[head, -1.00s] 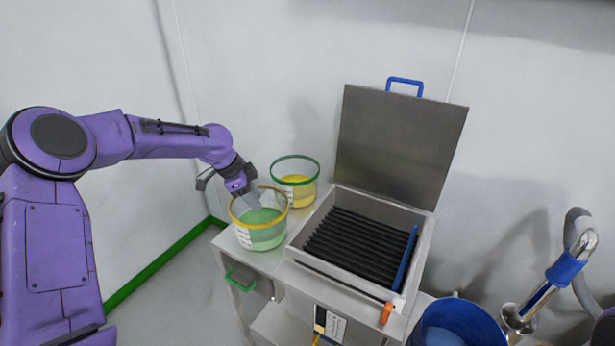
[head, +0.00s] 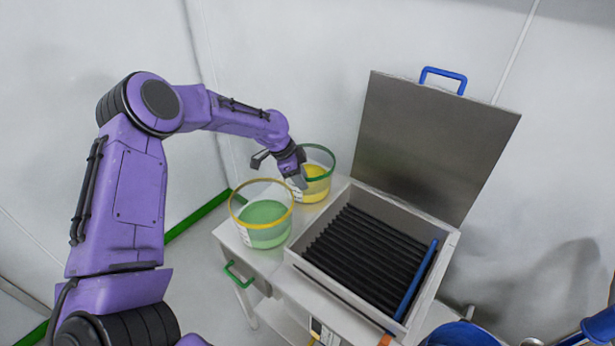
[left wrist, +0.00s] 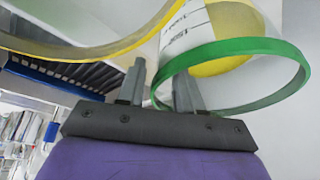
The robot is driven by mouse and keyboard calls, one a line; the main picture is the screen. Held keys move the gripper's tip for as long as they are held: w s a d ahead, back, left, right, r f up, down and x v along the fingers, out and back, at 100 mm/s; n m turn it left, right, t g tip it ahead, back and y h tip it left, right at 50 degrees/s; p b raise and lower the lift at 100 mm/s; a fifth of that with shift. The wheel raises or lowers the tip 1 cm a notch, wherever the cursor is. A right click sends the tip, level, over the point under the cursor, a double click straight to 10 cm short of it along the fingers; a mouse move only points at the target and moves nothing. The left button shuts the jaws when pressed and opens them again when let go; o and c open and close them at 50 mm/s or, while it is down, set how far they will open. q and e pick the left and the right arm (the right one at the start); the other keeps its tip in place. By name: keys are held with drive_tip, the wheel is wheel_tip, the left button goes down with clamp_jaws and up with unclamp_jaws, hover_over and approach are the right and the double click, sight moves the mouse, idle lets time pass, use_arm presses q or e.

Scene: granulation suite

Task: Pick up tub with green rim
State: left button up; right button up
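The tub with the green rim (head: 317,190) is clear and holds yellow material. It stands at the back of the steel table, behind the tub with the yellow rim (head: 264,235), which holds green material. My left gripper (head: 299,181) is at the near-left side of the green rim. In the left wrist view my gripper's fingers (left wrist: 160,82) are apart, and the left edge of the green rim (left wrist: 238,47) passes between them. One finger appears inside the rim and the other outside. I cannot tell whether either touches the wall. My right gripper is out of view.
A steel box with dark bars (head: 365,250) and a raised lid (head: 430,145) stands just right of the tubs. The yellow-rimmed tub is close beside my left gripper. A blue container (head: 462,335) shows at the bottom right. A wall is behind the table.

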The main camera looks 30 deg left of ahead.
sight(308, 196)
use_arm(q)
drive_tip(key=x, duration=0.2)
drive_tip(key=w+p+x, duration=0.1)
drive_tip(key=x, duration=0.1)
drive_tip(key=shift+d, duration=0.2)
drive_tip(key=shift+s, duration=0.25)
clamp_jaws()
idle(0.8)
